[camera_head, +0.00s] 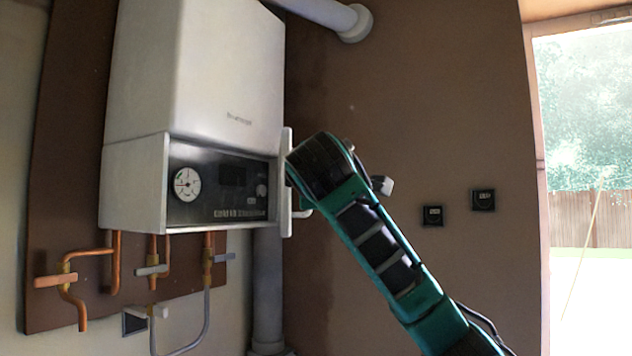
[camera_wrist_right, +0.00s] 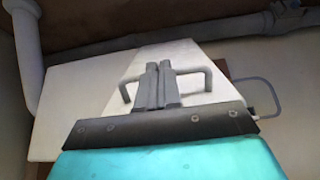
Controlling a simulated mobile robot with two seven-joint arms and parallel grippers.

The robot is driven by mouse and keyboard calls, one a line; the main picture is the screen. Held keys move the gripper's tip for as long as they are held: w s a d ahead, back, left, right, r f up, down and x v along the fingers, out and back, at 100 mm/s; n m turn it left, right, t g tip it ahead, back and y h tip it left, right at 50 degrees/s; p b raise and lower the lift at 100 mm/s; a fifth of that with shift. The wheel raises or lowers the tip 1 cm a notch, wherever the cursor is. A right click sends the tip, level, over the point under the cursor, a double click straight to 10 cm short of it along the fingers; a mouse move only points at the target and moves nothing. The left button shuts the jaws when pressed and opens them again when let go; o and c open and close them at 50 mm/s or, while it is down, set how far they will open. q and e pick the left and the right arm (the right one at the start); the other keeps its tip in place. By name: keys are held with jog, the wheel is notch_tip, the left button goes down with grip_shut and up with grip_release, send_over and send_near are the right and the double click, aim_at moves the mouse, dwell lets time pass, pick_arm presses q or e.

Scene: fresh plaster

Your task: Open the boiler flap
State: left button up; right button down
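The white boiler (camera_head: 200,80) hangs on the wall, with its dark control panel (camera_head: 225,190) and round gauge uncovered. The flap (camera_head: 286,150) stands out at the panel's right edge, seen nearly edge-on as a narrow white strip. Part of its handle (camera_head: 302,213) shows beside the strip. In the right wrist view, my right gripper (camera_wrist_right: 160,70) has its fingers together on the middle of the grey handle bar (camera_wrist_right: 190,72), in front of a white surface. In the head view my right wrist hides the fingers. My left gripper is not in view.
Copper pipes and valves (camera_head: 152,262) hang below the boiler. A grey vertical pipe (camera_head: 267,290) runs down beside them, and a white flue pipe (camera_head: 330,15) is above. Two dark wall sockets (camera_head: 432,215) and a bright window (camera_head: 590,150) are to the right.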

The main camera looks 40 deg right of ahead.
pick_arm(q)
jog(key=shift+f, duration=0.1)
pick_arm(e)
jog(key=shift+s+d, duration=0.2)
jog(key=shift+d, duration=0.4)
